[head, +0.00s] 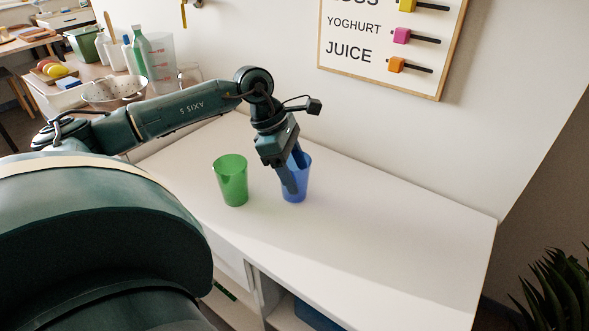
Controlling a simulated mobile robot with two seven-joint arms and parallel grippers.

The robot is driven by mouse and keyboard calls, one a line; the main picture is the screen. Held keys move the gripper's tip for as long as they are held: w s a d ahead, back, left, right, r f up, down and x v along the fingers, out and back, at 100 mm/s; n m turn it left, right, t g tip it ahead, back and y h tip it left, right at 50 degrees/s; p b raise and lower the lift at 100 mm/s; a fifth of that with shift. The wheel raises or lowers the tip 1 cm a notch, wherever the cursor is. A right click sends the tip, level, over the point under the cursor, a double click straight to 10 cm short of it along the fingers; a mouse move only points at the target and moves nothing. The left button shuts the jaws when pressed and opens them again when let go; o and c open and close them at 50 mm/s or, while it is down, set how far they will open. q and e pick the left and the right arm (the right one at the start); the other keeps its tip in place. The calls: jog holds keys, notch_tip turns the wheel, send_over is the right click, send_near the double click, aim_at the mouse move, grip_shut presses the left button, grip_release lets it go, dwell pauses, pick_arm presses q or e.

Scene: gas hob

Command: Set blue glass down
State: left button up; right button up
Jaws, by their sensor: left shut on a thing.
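The blue glass (302,186) is a translucent tumbler, upright on or just above the white counter top; I cannot tell whether its base touches. My left gripper (292,182) reaches down to it from above and is shut on it. The gripper's fingers hide the left part of the glass. My right gripper is not in the head view.
A green glass (231,180) stands upright on the white counter (390,240), left of the blue glass. The counter is clear to the right. A colander (113,92), bottles and a jug stand at the back left. A sign board (390,40) hangs on the wall.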

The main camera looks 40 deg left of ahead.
pick_arm(q)
jog(key=o, duration=0.6)
jog(key=shift+f, duration=0.15)
jog(key=o, duration=0.5)
